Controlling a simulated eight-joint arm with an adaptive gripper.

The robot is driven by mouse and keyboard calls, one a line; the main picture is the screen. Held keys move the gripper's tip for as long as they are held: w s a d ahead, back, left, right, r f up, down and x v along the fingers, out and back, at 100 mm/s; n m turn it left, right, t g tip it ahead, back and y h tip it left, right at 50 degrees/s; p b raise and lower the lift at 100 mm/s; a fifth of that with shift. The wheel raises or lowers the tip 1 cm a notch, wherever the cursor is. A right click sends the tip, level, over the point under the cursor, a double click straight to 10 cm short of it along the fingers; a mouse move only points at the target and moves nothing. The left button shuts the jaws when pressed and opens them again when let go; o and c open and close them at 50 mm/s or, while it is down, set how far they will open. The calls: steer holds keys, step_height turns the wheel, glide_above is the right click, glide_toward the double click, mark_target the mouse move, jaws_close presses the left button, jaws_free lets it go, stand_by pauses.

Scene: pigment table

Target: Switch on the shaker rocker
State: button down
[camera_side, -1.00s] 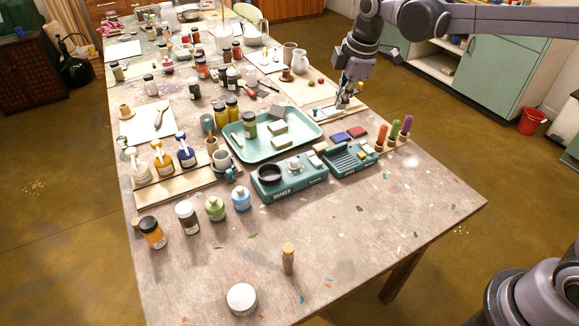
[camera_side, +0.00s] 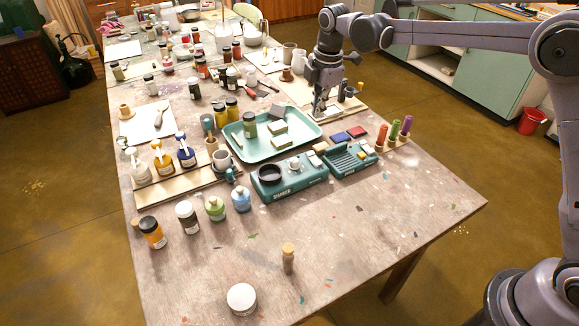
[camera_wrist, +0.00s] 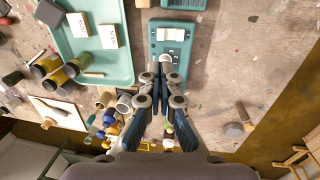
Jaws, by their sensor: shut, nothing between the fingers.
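The shaker (camera_side: 283,186) is a teal box on the table, with a black round cup holder on its left and a pale knob in its middle. In the wrist view, the shaker's teal top (camera_wrist: 158,34) lies beyond my fingertips, and a pale rocker (camera_wrist: 172,34) shows on it. I cannot tell which way the rocker is tilted. My gripper (camera_side: 318,112) is shut and empty, pointing down. In the side view it appears above and behind the shaker, near the tray's right end. In the wrist view, the fingers (camera_wrist: 165,70) cover part of the shaker.
A teal tray (camera_side: 308,137) with a jar and sponges lies behind the shaker. A second teal device (camera_side: 350,164) stands right of it, beside colored tubes (camera_side: 394,132). Bottles (camera_side: 240,199) stand at the front left. The table's front right is mostly clear.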

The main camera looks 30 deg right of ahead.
mark_target(311, 153)
steer(key=f, duration=0.4)
steer(key=w+f, duration=0.1)
steer(key=f, duration=0.4)
steer(key=w+f, duration=0.1)
steer(key=f, duration=0.3)
steer(key=shift+f, duration=0.3)
steer(key=shift+w+f+g, duration=0.2)
steer(key=shift+f+g, duration=0.15)
steer(key=shift+g, duration=0.05)
steer(key=shift+s, duration=0.25)
steer(key=shift+s+r, duration=0.3)
steer(key=shift+s, duration=0.3)
step_height(311, 153, up, 14)
steer(key=w, duration=0.2)
